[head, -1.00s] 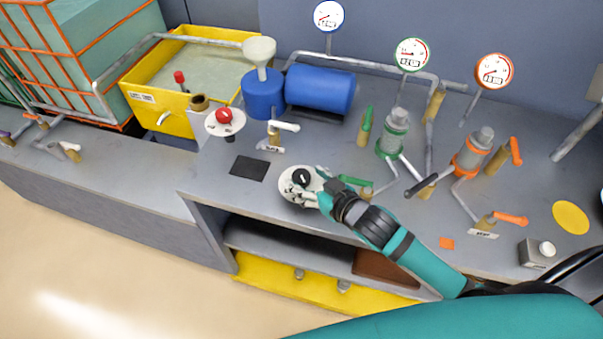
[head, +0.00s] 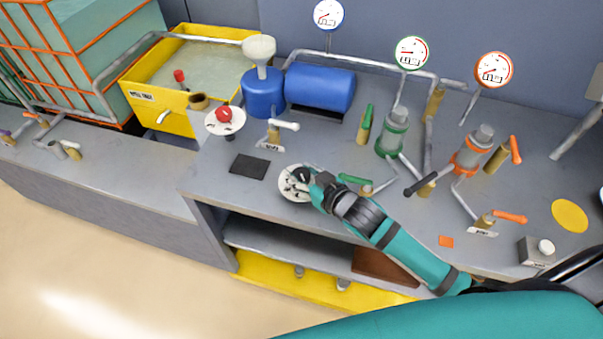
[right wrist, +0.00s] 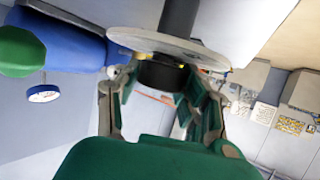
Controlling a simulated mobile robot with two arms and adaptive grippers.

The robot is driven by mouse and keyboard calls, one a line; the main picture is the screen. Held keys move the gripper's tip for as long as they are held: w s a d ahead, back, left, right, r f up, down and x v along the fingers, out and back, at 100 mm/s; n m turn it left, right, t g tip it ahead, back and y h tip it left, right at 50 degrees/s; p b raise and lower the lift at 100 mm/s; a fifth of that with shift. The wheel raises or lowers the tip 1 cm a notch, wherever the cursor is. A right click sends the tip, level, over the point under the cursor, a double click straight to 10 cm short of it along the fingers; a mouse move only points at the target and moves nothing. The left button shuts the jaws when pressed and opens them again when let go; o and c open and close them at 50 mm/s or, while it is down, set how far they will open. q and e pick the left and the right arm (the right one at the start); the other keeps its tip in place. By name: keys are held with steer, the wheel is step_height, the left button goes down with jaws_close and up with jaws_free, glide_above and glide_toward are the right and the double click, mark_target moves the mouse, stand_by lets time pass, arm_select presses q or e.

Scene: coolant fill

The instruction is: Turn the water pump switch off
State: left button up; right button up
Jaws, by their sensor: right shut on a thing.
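A round white dial plate (head: 287,194) with a black knob (head: 299,174) is at the front of the bench in the head view. My right gripper (head: 308,181) is at this dial, its fingers shut on the black knob. In the right wrist view the black knob (right wrist: 162,74) is between the two fingers, in front of the pale round plate (right wrist: 165,42). The gripper hides part of the knob, so I cannot read its setting. A second white dial (head: 232,129) with a red knob (head: 223,114) stands to the left. My left gripper is not in view.
A blue tank (head: 320,88) and a blue funnel vessel (head: 262,98) stand behind. Green-handled and orange-handled valves (head: 510,217) lie to the right of my gripper. A dark square pad (head: 249,166) lies left of the dial on clear bench.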

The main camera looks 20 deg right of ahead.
steer(key=shift+r+n+y+p, duration=0.15)
steer(key=shift+n+y+p, duration=0.25)
steer(key=shift+p, duration=0.3)
steer(key=o, duration=1.2)
steer(key=v, duration=1.2)
steer(key=shift+d, duration=0.1)
